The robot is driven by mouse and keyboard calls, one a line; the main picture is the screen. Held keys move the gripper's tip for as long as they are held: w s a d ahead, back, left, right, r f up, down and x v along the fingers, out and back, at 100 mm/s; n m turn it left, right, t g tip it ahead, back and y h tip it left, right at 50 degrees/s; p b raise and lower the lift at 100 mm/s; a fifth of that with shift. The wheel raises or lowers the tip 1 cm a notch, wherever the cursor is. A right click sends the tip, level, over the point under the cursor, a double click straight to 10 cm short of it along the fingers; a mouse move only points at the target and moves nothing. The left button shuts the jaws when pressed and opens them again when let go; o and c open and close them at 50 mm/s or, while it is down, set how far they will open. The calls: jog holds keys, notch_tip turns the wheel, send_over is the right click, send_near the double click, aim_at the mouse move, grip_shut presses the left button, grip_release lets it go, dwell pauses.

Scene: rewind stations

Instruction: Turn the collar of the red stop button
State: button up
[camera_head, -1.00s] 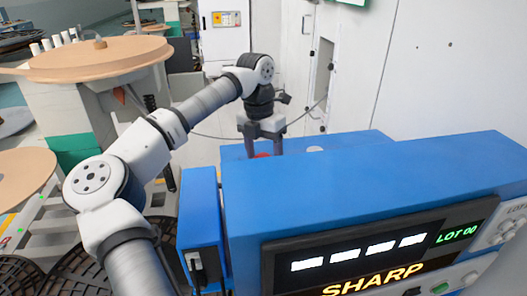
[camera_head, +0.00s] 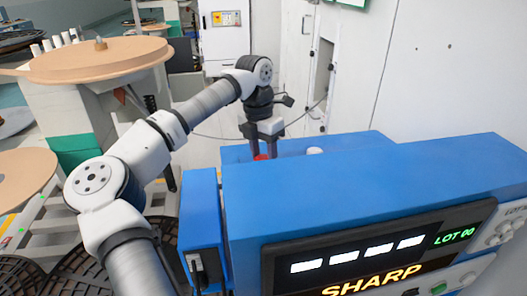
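The red stop button (camera_head: 261,157) shows as a small red patch on the far part of the blue machine, under my gripper. Its collar cannot be made out. My gripper (camera_head: 262,150) points down at it, with its dark fingers at the red part. One finger is nearer the left and the other sits partly behind. Whether the fingers touch the button or close on its collar is too small to tell.
The blue machine (camera_head: 330,190) with a lit display (camera_head: 375,258) fills the front right. A small pale knob (camera_head: 314,150) stands on its top right of my gripper. A white cabinet wall (camera_head: 430,70) rises behind. Tan reels (camera_head: 100,60) stand at the left.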

jog(key=shift+r+m+p, duration=0.1)
jog(key=shift+m+p, duration=0.65)
jog(key=shift+m, duration=1.75)
jog(key=o, duration=1)
notch_tip(320, 180, up, 14)
jog(key=w+a, duration=0.1)
jog(key=shift+w+a+f+b, duration=0.2)
jog(key=shift+a+b, duration=0.1)
jog(key=shift+b, duration=0.1)
